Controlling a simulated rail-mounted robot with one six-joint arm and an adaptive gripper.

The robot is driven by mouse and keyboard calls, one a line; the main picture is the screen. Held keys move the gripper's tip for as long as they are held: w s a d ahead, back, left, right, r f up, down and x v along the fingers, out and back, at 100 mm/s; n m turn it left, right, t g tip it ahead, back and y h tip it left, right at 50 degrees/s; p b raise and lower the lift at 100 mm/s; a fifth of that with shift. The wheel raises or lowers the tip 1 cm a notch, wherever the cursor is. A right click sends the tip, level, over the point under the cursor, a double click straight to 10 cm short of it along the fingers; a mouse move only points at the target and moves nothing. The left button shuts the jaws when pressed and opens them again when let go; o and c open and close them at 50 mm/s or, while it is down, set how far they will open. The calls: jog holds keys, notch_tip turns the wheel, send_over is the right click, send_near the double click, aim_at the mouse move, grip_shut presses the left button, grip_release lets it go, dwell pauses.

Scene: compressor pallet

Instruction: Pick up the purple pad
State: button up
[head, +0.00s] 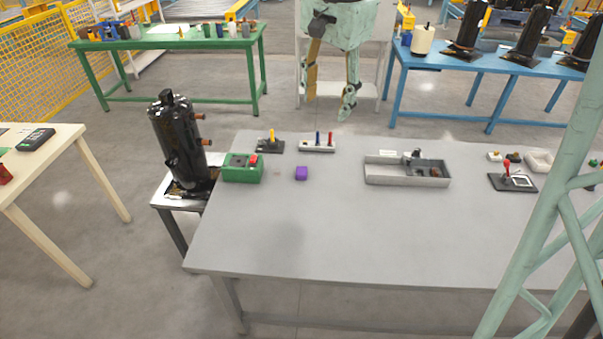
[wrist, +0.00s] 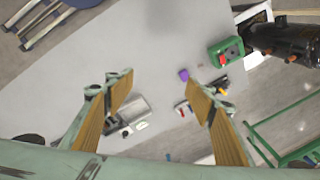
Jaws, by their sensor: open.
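My gripper (head: 331,100) hangs high above the back of the table in the head view. In the wrist view its two tan-padded fingers (wrist: 160,80) are spread wide with nothing between them. The gripper is well apart from the pad.
Small tool holders (head: 317,145) stand behind the pad. A grey divided tray (head: 407,172) sits to its right, and a red-handled fixture (head: 507,178) farther right. A tall black compressor (head: 178,140) stands left of the table. The table's front is clear.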

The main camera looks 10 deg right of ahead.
jog(key=w+f+m+g+p, duration=0.15)
jog(key=w+f+m, duration=0.35)
jog(key=w+f, duration=0.8)
jog(key=m+p, duration=0.2)
jog(key=m, duration=0.4)
send_over(302, 170)
notch_tip(302, 170, down, 17)
jog(key=shift+s+f, duration=0.15)
jog(key=shift+g, duration=0.25)
jog(key=shift+f, duration=4.25)
jog(key=shift+f, duration=0.15)
jog(key=shift+a+f+p, duration=0.1)
jog(key=shift+f+p, duration=0.2)
jog(key=shift+f, duration=2.2)
